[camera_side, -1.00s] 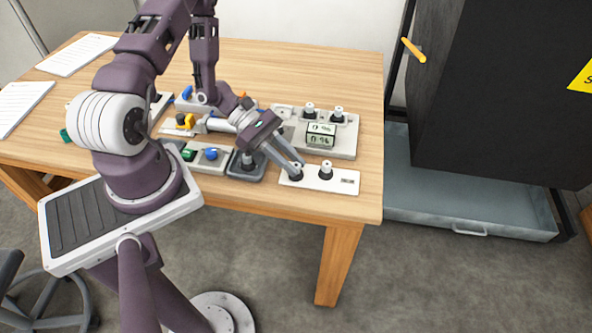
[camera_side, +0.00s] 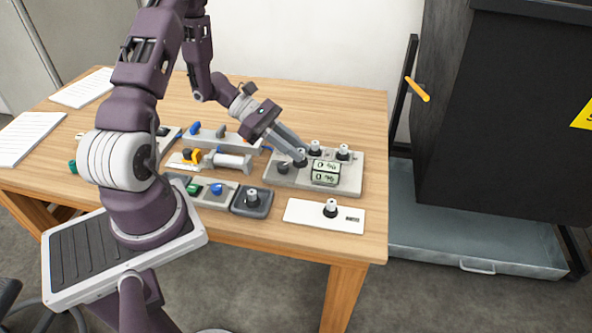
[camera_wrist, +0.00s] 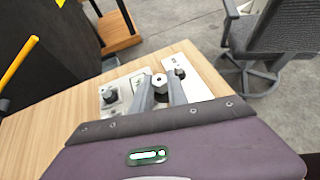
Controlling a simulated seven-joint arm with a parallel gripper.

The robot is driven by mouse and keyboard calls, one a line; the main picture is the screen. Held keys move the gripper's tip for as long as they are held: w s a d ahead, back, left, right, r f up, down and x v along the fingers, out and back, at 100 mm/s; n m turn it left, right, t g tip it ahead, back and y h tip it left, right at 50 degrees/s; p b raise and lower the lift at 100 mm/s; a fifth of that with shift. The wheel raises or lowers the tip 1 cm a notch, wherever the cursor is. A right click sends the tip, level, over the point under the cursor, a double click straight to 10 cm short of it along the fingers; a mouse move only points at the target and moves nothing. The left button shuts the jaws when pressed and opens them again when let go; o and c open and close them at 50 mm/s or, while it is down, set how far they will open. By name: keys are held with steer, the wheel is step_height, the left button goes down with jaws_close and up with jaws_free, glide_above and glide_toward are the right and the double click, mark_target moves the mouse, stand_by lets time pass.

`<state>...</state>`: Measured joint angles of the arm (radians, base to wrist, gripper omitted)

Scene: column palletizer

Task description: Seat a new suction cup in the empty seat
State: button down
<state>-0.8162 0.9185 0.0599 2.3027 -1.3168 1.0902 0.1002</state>
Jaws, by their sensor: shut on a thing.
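My gripper (camera_side: 298,156) is shut on a suction cup (camera_wrist: 160,82), dark with a pale top. In the side view it holds this cup over the left part of the grey block (camera_side: 350,186). The fingers partly hide the cup, and I cannot tell whether it touches the block. Two similar cups stand upright at the block's back, a left one (camera_side: 315,148) and a right one (camera_side: 343,152). A dark round fitting (camera_side: 283,168) without a pale top is at the block's left. The white plate (camera_side: 300,211) carries one cup (camera_side: 331,208).
A dark tray (camera_side: 250,209) with one cup (camera_side: 252,196) stands left of the white plate. Fixtures with coloured knobs (camera_side: 216,189) lie farther left. The table's back right is clear.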

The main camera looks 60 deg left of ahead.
steer(key=w+a+n+t+y, duration=0.2)
steer(key=w+a+n, duration=0.15)
steer(key=a, duration=0.95)
steer(key=shift+m, duration=0.45)
steer(key=shift+w+a+f, duration=0.1)
steer(key=shift+w+f, duration=0.05)
steer(key=shift+f, duration=0.9)
steer(key=shift+w+a+f, duration=0.1)
steer(key=shift+w+f, duration=0.05)
steer(key=shift+f, duration=0.85)
steer(key=shift+w+a+f, duration=0.1)
steer(key=shift+w+f, duration=0.05)
steer(key=shift+f, duration=0.9)
steer(key=shift+f, duration=0.6)
steer(key=c, duration=1.6)
jaws_free()
steer(key=shift+v, duration=5.5)
steer(key=shift+s+f, duration=0.1)
steer(key=shift+f, duration=0.05)
